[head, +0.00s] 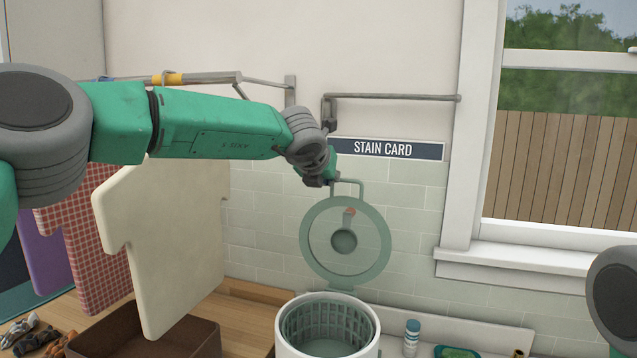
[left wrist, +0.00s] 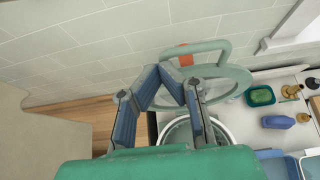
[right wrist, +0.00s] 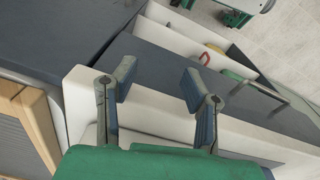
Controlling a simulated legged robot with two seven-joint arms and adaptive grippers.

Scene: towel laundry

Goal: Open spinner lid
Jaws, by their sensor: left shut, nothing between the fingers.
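The spinner (head: 328,340) is a white round tub with a green slotted basket inside, at the lower middle of the head view. Its green ring-shaped lid (head: 346,284) with a clear centre stands raised, nearly upright, behind the open tub. The lid's loop handle (head: 349,182) is at its top. My left gripper (head: 323,176) is beside the handle. In the left wrist view its fingers (left wrist: 172,85) are closed with nothing held, in front of the lid (left wrist: 238,74); I cannot tell if they touch it. My right gripper (right wrist: 158,84) is open and empty, away from the spinner.
A cream shirt-shaped board (head: 165,235) stands left of the spinner, with a brown box (head: 150,335) in front. A blue-capped bottle (head: 412,338) and a green dish (head: 456,352) are to the right. A wall rail (head: 395,97) is above the lid.

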